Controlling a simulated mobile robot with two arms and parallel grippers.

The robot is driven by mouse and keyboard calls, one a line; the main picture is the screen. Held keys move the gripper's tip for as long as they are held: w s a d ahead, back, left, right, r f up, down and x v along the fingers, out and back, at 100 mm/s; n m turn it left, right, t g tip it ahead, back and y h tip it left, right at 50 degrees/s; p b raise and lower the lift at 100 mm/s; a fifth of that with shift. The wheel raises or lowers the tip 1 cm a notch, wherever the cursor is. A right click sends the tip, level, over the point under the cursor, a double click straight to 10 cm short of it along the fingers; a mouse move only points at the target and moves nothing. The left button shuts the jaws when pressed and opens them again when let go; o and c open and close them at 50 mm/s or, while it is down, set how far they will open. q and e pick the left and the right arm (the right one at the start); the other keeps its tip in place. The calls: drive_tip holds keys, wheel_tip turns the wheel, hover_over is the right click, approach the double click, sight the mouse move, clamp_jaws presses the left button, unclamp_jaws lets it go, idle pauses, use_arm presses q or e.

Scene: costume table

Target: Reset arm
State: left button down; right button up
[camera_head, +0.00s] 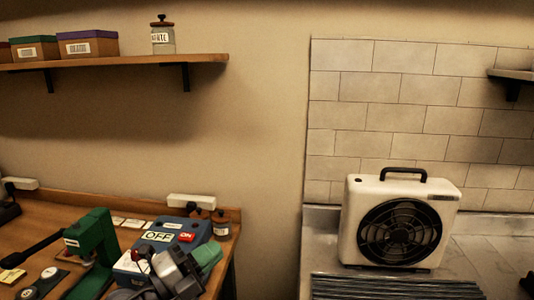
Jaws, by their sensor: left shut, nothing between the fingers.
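My left gripper (178,270) is grey and shows low in the head view, over the right part of the wooden workbench (50,212). It is shut with nothing held. It covers part of a blue box (190,228) with an OFF label and a red ON label. A green rounded thing (208,258) shows just right of the gripper; whether they touch, I cannot tell. My right gripper is not in view.
A green tool (90,240) with a black handle stands left on the bench. A small jar (221,225) stands at the bench's right corner. A cream fan (400,222) stands on the marble counter (475,250). A wall shelf (120,63) holds boxes and a jar.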

use_arm(q)
drive_tip(key=s+a+f+n+t+y, duration=0.1)
drive_tip(key=s+a+f+n+y, duration=0.35)
drive_tip(key=f+n+y, duration=0.6)
drive_tip(key=s+a+f+n+y, duration=0.5)
drive_tip(key=n+y, duration=0.3)
drive_tip(key=n, duration=0.6)
drive_tip(key=s+f+n+g+h, duration=0.1)
drive_tip(key=s+f+g, duration=0.45)
drive_tip(key=s, duration=0.35)
drive_tip(key=s+f+n+g+h, duration=0.1)
drive_tip(key=s+f+g, duration=0.4)
drive_tip(key=s+f, duration=0.3)
wheel_tip(320, 180, down, 23)
drive_tip(key=s+g, duration=0.1)
drive_tip(key=s, duration=0.1)
drive_tip(key=s+a+f, duration=0.1)
drive_tip(key=s+f, duration=0.7)
drive_tip(key=s+a+f+g, duration=0.1)
drive_tip(key=s+a+f, duration=0.1)
drive_tip(key=s+f, duration=0.6)
drive_tip(key=shift+a+f+m, duration=0.25)
drive_tip(key=shift+f+m, duration=0.1)
drive_tip(key=shift+f, duration=0.1)
